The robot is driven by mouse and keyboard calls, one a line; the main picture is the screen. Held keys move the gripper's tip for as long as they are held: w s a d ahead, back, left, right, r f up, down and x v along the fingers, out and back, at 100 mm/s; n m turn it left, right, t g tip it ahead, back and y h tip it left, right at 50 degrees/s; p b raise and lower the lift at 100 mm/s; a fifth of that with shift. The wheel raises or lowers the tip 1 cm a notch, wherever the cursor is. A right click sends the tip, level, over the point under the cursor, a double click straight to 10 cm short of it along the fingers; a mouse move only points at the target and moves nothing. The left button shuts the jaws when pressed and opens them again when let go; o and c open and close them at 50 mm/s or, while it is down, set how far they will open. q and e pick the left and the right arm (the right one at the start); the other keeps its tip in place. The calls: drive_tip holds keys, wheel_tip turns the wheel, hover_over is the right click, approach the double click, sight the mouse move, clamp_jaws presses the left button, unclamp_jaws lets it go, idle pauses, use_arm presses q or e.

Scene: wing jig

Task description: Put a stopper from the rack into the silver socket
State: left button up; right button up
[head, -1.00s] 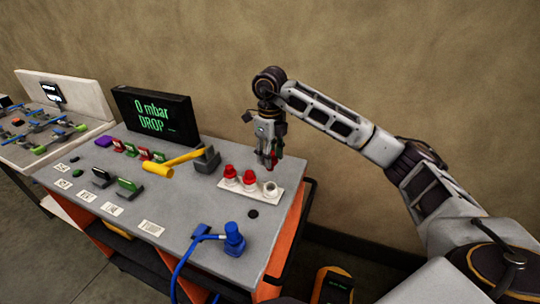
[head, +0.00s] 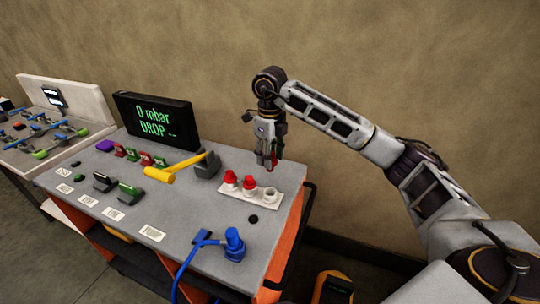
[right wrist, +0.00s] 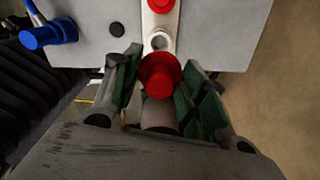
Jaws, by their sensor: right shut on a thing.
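My right gripper (head: 268,163) is shut on a red stopper (right wrist: 160,77) and holds it above the table, behind the rack in the head view. In the right wrist view the stopper sits between the two finger pads (right wrist: 155,95). The white rack (head: 262,203) has two red stoppers standing in it, the left one (head: 230,178) and the middle one (head: 249,183). Its right-hand hole (head: 270,194) is empty. I cannot make out the silver socket for certain. My left gripper is not in view.
A blue fitting with a hose (head: 234,242) stands at the table's front right. A dark round spot (head: 253,219) lies before the rack. A yellow-handled lever (head: 160,175), a display (head: 155,122) and several small coloured fixtures fill the left. The grey middle top (head: 190,215) is bare.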

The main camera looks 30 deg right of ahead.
drive_tip(key=shift+n, duration=0.3)
